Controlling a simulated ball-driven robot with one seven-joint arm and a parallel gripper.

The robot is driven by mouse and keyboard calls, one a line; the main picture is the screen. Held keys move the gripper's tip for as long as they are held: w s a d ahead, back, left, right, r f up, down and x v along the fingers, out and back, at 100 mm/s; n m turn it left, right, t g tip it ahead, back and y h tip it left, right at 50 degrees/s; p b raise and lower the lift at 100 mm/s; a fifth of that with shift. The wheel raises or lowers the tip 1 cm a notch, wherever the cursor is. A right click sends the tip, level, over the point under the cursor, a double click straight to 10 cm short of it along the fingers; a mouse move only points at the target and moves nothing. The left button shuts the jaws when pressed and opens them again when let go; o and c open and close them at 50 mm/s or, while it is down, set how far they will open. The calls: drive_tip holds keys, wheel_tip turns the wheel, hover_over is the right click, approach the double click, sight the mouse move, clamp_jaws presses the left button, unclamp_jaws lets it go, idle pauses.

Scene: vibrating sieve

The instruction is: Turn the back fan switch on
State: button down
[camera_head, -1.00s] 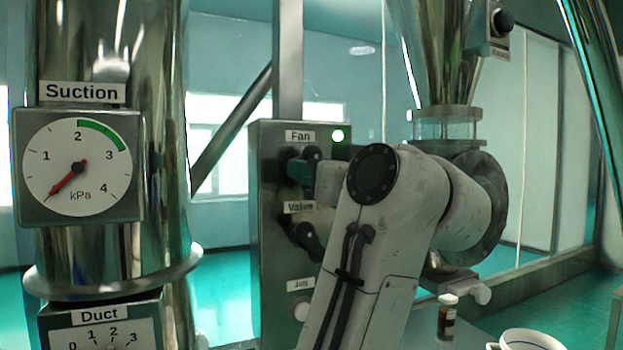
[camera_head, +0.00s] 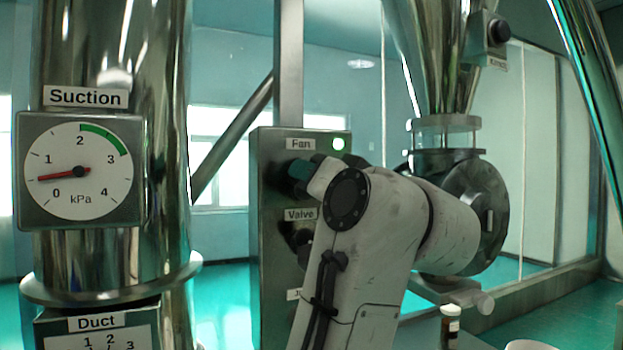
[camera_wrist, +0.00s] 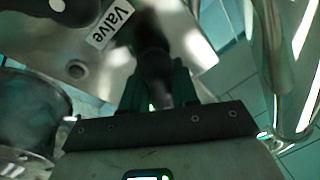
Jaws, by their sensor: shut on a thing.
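The steel control panel (camera_head: 266,250) stands in the middle of the head view. My gripper (camera_head: 301,170) is at the fan switch just under that label, and my arm hides part of the panel. In the wrist view, my gripper (camera_wrist: 157,84) is shut with its fingers on either side of a dark knob, the fan switch (camera_wrist: 153,62). The switch's exact angle is hard to tell.
The suction gauge (camera_head: 80,172) on the steel column at left has its red needle between 0 and 1. A Valve label (camera_head: 300,214) and dark valve knob (camera_head: 298,238) sit below the fan switch. A small brown bottle (camera_head: 450,325) stands at lower right.

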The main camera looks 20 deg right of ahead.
drive_tip(key=c, duration=1)
unclamp_jaws()
drive_tip(key=b+v, duration=0.2)
drive_tip(key=v, duration=0.9)
drive_tip(key=shift+f+b, duration=0.1)
drive_tip(key=shift+b, duration=0.3)
